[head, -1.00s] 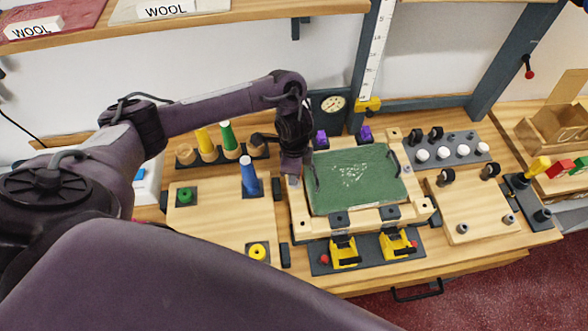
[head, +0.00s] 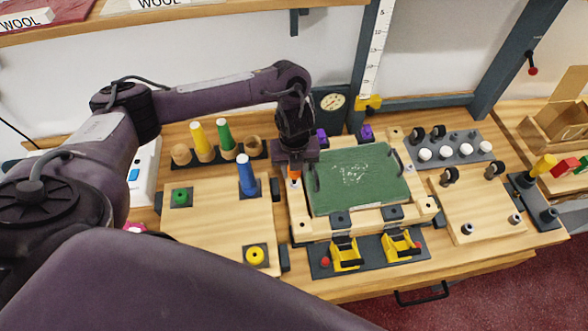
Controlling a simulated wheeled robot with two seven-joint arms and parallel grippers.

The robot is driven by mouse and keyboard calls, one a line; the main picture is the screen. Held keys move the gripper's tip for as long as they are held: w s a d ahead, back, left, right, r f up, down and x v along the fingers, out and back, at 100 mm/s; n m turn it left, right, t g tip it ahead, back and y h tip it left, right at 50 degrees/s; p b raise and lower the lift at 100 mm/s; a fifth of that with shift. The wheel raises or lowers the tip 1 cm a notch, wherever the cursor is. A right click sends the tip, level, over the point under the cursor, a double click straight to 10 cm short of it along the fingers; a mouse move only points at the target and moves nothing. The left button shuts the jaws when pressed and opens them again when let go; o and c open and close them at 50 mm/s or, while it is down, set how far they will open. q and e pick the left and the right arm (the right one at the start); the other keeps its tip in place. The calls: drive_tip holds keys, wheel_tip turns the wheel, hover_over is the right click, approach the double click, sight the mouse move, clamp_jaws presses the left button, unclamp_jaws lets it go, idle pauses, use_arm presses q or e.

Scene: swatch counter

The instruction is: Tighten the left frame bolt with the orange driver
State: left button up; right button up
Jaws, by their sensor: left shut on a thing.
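My left gripper (head: 294,158) is shut on the orange driver (head: 294,171), which points down over the left side of the wooden frame (head: 299,208). Only a short orange part of the driver shows below the jaws. The frame surrounds a green panel (head: 360,180) with pale marks. The left frame bolt cannot be made out; it may be hidden under the driver and gripper. I cannot tell whether the driver's tip touches anything. My right gripper is not in view.
A rack with a yellow driver (head: 201,142), a green driver (head: 225,138) and wooden cups stands behind left. A blue peg (head: 247,175) stands on the left board. Yellow clamps (head: 345,255) line the frame's front. A purple block (head: 366,132) stands behind the frame.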

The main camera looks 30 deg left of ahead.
use_arm(q)
drive_tip(key=o, duration=0.8)
drive_tip(key=shift+w, duration=0.1)
drive_tip(key=shift+r+p, duration=0.1)
drive_tip(key=shift+p, duration=0.2)
drive_tip(key=n+p, duration=0.3)
drive_tip(key=shift+s+r, duration=0.2)
drive_tip(key=shift+r, duration=0.1)
drive_tip(key=shift+f+n, duration=0.4)
drive_tip(key=shift+n, duration=0.6)
drive_tip(key=n, duration=0.4)
drive_tip(key=shift+a+n, duration=0.1)
drive_tip(key=shift+n, duration=0.3)
drive_tip(key=n, duration=0.5)
drive_tip(key=shift+s+a, duration=0.1)
drive_tip(key=shift+s, duration=0.05)
